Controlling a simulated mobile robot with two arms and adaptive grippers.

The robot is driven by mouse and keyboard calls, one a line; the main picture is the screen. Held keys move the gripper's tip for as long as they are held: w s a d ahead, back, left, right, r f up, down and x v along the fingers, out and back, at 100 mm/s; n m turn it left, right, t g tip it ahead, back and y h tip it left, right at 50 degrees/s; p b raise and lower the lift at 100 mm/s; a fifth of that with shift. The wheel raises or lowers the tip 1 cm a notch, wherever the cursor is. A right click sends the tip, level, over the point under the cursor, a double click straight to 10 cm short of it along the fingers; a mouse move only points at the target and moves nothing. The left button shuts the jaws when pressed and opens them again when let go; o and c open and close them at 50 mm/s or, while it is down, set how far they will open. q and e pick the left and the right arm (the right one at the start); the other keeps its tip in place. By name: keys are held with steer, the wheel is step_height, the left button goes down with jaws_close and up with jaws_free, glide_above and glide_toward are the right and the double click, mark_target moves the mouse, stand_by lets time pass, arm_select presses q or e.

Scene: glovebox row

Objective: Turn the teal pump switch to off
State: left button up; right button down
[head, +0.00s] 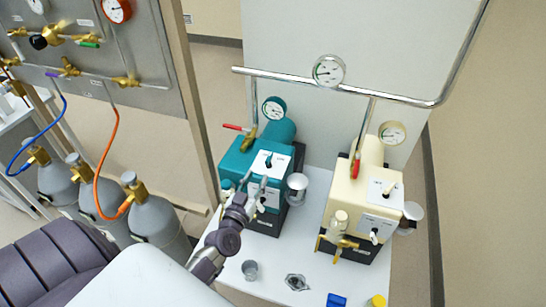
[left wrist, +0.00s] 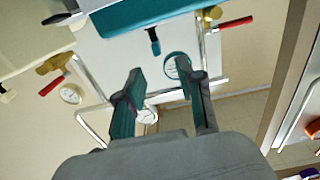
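The teal pump (head: 236,164) stands on the white bench, with a pale plate carrying a small dark lever switch (head: 268,161) on its top. A lower pale plate (head: 270,196) on its front is partly hidden by my left gripper (head: 256,182). This gripper is open and empty, in front of the pump. In the left wrist view the two fingers (left wrist: 157,68) are spread apart. A dark lever (left wrist: 154,42) on a white plate lies just beyond and between the fingertips, seemingly untouched. I cannot read its setting. My right gripper is not in view.
A cream pump (head: 350,185) with similar switches stands to the right. A metal pipe with a gauge (head: 328,71) runs behind both pumps. A small grey cup (head: 250,269), a blue block (head: 336,300) and a yellow item (head: 377,301) are on the bench front. Gas cylinders (head: 157,213) stand left.

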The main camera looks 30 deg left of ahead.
mark_target(266, 162)
arm_select(q)
steer(key=x, duration=1)
steer(key=shift+w+d, duration=0.15)
steer(key=shift+w, duration=0.05)
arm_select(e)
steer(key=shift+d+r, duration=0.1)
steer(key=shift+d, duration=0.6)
arm_select(q)
jaws_close()
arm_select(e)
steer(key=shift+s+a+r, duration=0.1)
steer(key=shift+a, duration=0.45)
